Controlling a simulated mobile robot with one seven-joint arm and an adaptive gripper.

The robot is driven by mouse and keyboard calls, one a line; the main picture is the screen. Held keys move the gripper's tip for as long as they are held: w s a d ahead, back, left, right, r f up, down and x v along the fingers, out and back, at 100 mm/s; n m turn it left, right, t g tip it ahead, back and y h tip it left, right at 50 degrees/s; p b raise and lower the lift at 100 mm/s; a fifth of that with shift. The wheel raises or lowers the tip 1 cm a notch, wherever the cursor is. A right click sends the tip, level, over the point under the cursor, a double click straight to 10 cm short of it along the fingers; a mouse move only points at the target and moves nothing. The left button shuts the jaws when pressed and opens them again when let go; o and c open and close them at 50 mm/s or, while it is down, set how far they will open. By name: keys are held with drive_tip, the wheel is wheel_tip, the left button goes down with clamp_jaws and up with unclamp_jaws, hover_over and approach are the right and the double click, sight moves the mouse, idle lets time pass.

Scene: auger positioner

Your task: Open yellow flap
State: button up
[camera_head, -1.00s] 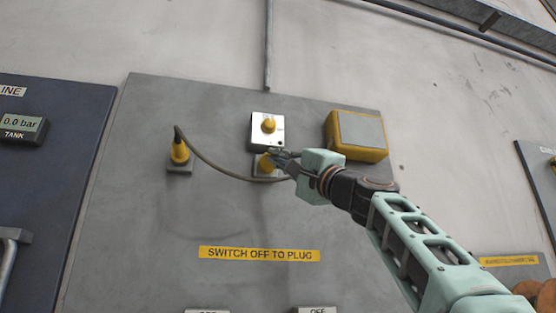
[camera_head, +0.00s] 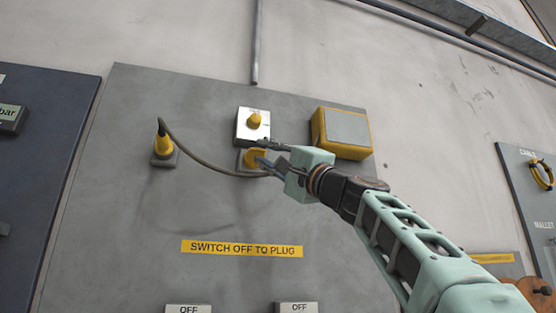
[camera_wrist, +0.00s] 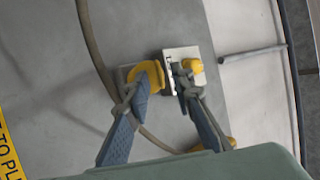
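The yellow flap (camera_head: 253,158) is a round yellow cover on a small grey socket plate, below the white switch box. It shows in the wrist view (camera_wrist: 148,72), where it looks closed. My gripper (camera_head: 262,152) is at the socket, with its two fingers spread. In the wrist view my gripper (camera_wrist: 158,88) has one finger overlapping the flap's lower edge and the other in front of the white box.
The white box (camera_head: 253,125) with a yellow knob sits just above. A yellow plug (camera_head: 163,144) stands at the left, its grey cable (camera_head: 205,163) looping right behind my fingers. A yellow-edged box (camera_head: 341,133) is at the upper right. The panel below is clear down to the sign (camera_head: 242,249).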

drive_tip(key=v, duration=0.6)
idle(0.3)
drive_tip(key=shift+s+f, duration=0.1)
idle(0.3)
